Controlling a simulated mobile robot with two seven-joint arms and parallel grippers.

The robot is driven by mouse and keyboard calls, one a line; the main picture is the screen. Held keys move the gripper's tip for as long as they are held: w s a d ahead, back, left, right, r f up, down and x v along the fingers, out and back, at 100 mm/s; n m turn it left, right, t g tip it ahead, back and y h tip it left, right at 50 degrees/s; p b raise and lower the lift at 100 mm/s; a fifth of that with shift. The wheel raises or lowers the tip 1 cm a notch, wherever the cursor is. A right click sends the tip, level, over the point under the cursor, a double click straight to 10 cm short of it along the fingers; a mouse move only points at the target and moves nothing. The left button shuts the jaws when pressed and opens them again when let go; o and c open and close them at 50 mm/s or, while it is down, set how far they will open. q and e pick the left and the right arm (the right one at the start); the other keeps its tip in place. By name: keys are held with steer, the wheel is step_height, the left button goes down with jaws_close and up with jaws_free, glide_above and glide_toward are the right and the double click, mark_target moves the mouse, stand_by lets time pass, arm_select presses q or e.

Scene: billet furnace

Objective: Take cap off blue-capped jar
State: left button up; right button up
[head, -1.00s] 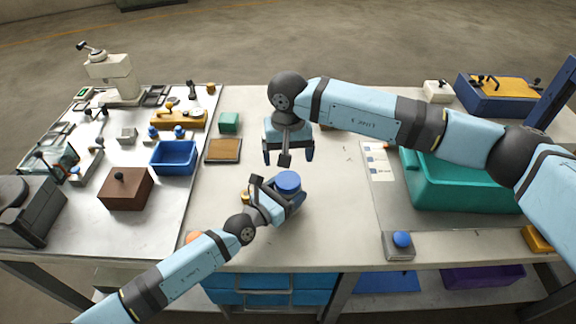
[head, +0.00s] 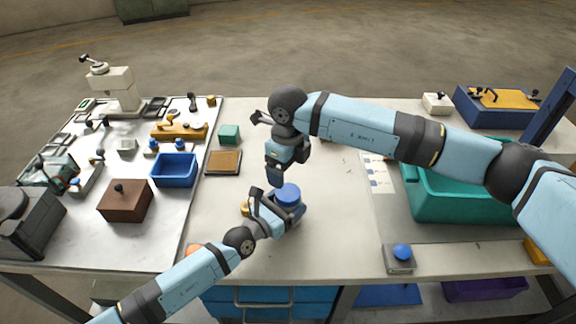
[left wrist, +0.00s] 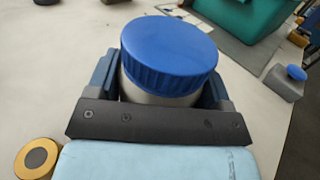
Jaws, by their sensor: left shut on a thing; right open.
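The blue-capped jar has a ribbed blue cap (head: 288,194) on a grey body (left wrist: 160,96). It stands upright near the front middle of the table. My left gripper (head: 290,208) is shut on the jar's body, with a finger on either side below the cap, as the left wrist view shows. The cap sits on the jar. My right gripper (head: 276,178) is open and points down just above and behind the cap, apart from it as far as I can tell. Its fingers are partly hidden by its own body.
A gold and dark disc (left wrist: 37,158) lies beside my left gripper. A blue tray (head: 174,170), a brown box (head: 125,201) and a brown pad (head: 223,162) are to the left. A teal bin (head: 455,205) and a blue-button box (head: 401,255) are to the right.

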mark_target(288, 192)
steer(key=m, duration=0.4)
steer(key=shift+m, duration=0.3)
steer(key=m, duration=1.5)
steer(key=shift+f, duration=4.05)
steer(key=shift+c, duration=0.2)
